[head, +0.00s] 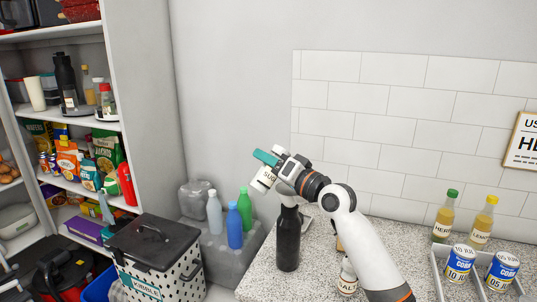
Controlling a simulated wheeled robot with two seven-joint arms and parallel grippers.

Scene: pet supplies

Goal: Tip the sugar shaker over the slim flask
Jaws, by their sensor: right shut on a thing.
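My right gripper (266,163) is shut on the sugar shaker (263,179), a small pale container with a dark-lettered label, partly covered by the fingers. The shaker is held tilted in the air, just above and left of the top of a tall dark bottle, which looks like the slim flask (288,242). The flask stands upright on the speckled counter (257,283), near its left edge. Its top is close to my gripper in the picture; I cannot tell whether they touch. My left gripper is not in view.
A small labelled jar (347,279) stands beside my right arm, partly hidden. Coloured bottles (235,228) stand on a grey crate beyond the counter's left edge.

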